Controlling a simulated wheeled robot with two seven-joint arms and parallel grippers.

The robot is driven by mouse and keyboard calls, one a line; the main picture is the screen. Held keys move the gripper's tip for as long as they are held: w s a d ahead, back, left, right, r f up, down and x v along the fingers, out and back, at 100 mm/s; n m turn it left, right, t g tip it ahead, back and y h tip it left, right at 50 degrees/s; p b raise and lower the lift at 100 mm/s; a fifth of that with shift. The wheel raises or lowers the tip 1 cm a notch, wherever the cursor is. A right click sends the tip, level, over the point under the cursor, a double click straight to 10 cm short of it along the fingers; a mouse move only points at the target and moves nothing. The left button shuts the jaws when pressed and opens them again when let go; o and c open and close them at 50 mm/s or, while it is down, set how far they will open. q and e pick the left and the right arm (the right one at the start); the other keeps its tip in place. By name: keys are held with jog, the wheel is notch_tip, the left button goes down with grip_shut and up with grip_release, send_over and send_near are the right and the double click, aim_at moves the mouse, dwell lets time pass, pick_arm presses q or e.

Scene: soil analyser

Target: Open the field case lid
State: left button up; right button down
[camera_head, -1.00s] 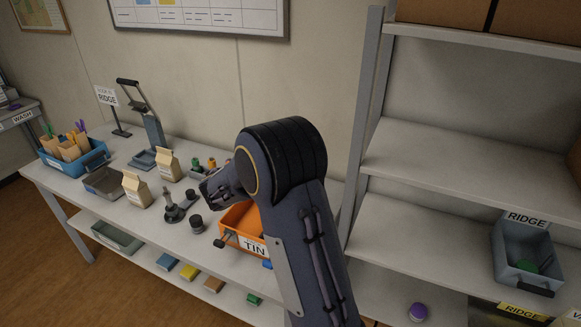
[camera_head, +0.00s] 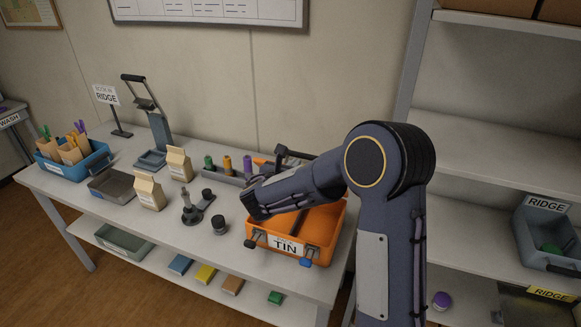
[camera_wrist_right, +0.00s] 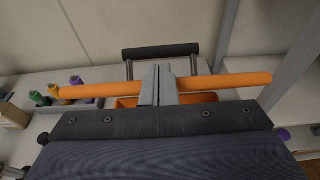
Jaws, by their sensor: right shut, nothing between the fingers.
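The orange field case (camera_head: 318,262) sits at the right end of the bench, with a TIN label on its front. Its orange inside shows. Its lid (camera_wrist_right: 225,82) stands raised at the back, seen nearly edge-on in the wrist view, with a dark handle (camera_wrist_right: 160,51) behind it. In the head view the handle (camera_head: 281,152) shows above my forearm, which hides most of the lid. My right gripper (camera_wrist_right: 161,70) is shut and empty, its fingers overlapping the lid in the wrist view; I cannot tell whether they touch. My left gripper is out of view.
Coloured spools (camera_head: 227,165) stand left of the case's back. Paper cartons (camera_head: 149,190), a dark tool with a knob (camera_head: 192,209), a grey tray (camera_head: 112,185) and a blue bin (camera_head: 75,165) fill the bench leftward. A shelf rack (camera_head: 490,130) stands close on the right.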

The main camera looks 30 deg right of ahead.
aim_at(302, 157)
jog(key=shift+p+x, duration=0.4)
jog(key=shift+x, duration=1.4)
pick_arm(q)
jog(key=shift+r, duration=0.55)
